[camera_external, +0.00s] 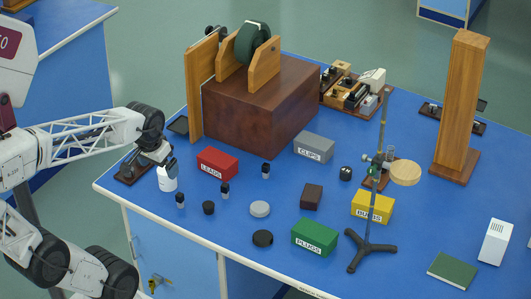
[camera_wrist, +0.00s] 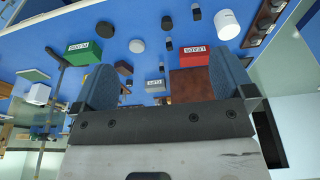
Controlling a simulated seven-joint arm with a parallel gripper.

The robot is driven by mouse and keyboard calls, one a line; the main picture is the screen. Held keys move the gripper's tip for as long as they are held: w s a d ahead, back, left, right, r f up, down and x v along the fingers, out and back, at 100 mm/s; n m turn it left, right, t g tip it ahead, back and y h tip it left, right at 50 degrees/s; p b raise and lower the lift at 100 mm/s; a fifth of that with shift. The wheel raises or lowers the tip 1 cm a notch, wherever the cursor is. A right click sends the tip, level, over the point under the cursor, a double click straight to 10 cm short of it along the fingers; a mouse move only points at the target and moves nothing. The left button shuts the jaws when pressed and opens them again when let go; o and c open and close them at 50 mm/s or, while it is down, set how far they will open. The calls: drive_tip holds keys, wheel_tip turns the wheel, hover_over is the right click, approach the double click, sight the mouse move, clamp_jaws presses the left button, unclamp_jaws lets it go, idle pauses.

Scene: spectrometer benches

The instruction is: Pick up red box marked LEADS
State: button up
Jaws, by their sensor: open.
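The red box marked LEADS (camera_external: 217,163) sits on the blue bench, left of centre, in front of a large brown block. In the wrist view the picture is upside down, and the red box (camera_wrist: 195,56) shows right of centre, its label inverted. My gripper (camera_wrist: 165,72) shows there as two blue-grey fingers spread wide, open and empty. The box appears beyond the fingers, between their directions and nearer the right one, apart from both. I cannot make out the fingertips in the external view.
A white cylinder (camera_external: 167,179) and small dark weights (camera_external: 208,207) stand close to the red box. A grey CLIPS box (camera_external: 314,147), a green PLUGS box (camera_external: 314,237) and a yellow box (camera_external: 372,206) lie to its right. A clamp stand (camera_external: 371,247) stands farther right.

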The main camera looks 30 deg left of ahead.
drive_tip(key=m+g+y, duration=0.4)
drive_tip(key=m+y, duration=0.7)
drive_tip(key=m, duration=0.2)
hover_over(231, 167)
drive_tip(key=s+d, duration=0.1)
drive_tip(key=s, duration=0.8)
wheel_tip(231, 167, down, 17)
drive_tip(key=w+d+f+m+t+y, duration=0.1)
drive_tip(key=w+f+m, duration=0.1)
drive_tip(key=w+f, duration=0.1)
drive_tip(key=w+d+f+m, duration=0.1)
drive_tip(key=w+f+m, duration=0.1)
drive_tip(key=w+f, duration=0.1)
drive_tip(key=w+d+f+m+t+y, duration=0.1)
drive_tip(key=w+f, duration=0.1)
drive_tip(key=f, duration=0.2)
drive_tip(key=shift+w+d+f+m+t+y, duration=0.2)
drive_tip(key=shift+w+m+t+y, duration=0.1)
drive_tip(key=shift+w+m, duration=0.1)
drive_tip(key=shift+a, duration=0.1)
drive_tip(key=shift+x, duration=1.2)
drive_tip(key=shift+a, duration=0.15)
